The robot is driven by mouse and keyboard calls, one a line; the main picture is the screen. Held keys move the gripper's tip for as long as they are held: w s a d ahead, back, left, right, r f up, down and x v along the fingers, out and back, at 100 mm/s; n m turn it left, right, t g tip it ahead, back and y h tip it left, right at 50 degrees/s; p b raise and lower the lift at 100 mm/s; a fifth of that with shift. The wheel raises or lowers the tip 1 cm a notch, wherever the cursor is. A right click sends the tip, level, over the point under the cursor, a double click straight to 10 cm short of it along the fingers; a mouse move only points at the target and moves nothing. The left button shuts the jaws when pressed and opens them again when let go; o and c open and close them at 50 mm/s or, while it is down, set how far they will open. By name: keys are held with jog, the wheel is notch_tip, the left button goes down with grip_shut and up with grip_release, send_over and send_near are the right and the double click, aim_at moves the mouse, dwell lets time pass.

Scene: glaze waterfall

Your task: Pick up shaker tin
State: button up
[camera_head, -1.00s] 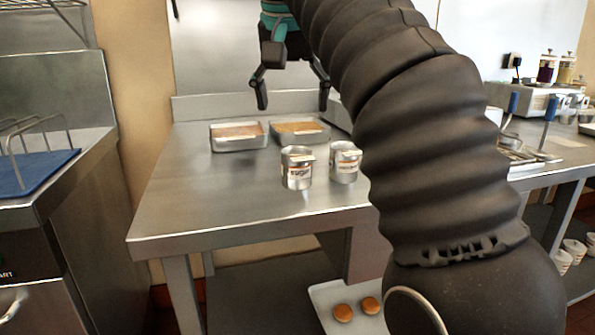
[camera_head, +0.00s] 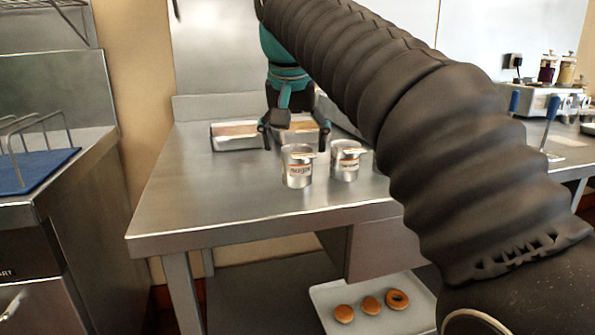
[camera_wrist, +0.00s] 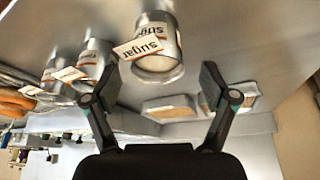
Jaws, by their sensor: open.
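My gripper (camera_head: 296,140) is open and empty, just behind and above the left tin. In the wrist view, my gripper's fingers (camera_wrist: 158,84) are spread apart, with the sugar tin beyond them and between them.
The front left of the steel table (camera_head: 200,205) is clear. A tray (camera_head: 325,295) with round brown items lies below. A blue board (camera_head: 40,165) is at left.

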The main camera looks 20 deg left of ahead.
jog(key=shift+b+x, duration=0.55)
jog(key=shift+x, duration=1.85)
jog(key=shift+d, duration=0.15)
jog(key=c, duration=1.4)
